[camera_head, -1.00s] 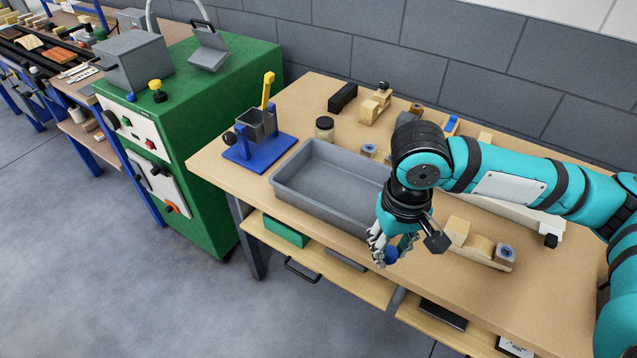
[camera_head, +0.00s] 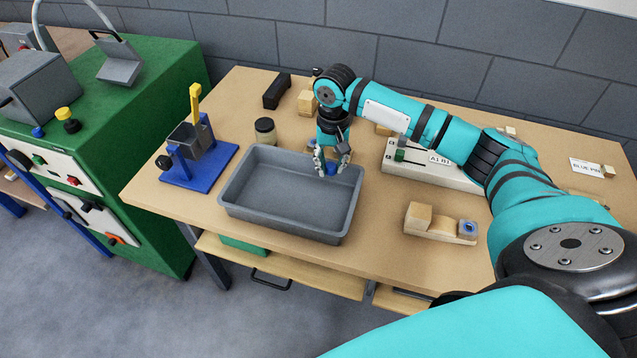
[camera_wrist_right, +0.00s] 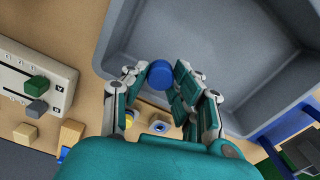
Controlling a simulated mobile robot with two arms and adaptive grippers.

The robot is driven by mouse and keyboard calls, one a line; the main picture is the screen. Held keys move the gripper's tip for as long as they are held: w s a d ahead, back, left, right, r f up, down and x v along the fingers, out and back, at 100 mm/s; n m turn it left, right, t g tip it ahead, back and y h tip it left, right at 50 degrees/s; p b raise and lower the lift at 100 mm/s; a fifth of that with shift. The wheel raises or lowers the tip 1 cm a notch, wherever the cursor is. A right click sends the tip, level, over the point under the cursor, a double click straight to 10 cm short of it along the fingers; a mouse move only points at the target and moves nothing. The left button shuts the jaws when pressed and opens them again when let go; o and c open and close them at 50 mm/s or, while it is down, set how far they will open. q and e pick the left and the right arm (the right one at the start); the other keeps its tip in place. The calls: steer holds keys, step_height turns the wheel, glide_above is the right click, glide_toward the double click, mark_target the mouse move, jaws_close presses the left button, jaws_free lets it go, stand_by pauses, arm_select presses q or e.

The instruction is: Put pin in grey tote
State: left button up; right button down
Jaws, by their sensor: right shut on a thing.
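The grey tote (camera_head: 275,196) is an open, shallow tray on the workbench, and it looks empty. My right gripper (camera_head: 326,168) is shut on the blue pin (camera_head: 332,171), whose rounded blue end shows. It hangs above the tote's far right part. In the right wrist view the pin (camera_wrist_right: 160,74) sits between the fingertips, with the tote's grey floor (camera_wrist_right: 205,40) behind it. The pin's lower part and its height above the floor cannot be told. My left gripper is not in view.
A blue stand with a grey cup (camera_head: 202,158) is left of the tote, and a jar (camera_head: 265,131) is behind it. A wooden holder (camera_head: 440,224) and a white labelled panel (camera_head: 427,166) are to the right. The green machine (camera_head: 150,100) stands at left.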

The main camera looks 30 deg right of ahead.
mark_target(331, 177)
steer(key=shift+f, duration=0.65)
steer(key=shift+s+f, duration=0.1)
steer(key=shift+f, duration=0.25)
step_height(331, 177, down, 4)
steer(key=shift+r+p, duration=0.1)
steer(key=shift+p, duration=0.25)
steer(key=c, duration=1.4)
jaws_free()
steer(key=o, duration=0.3)
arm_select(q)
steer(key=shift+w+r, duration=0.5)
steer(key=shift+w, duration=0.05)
arm_select(e)
steer(key=shift+o, duration=0.2)
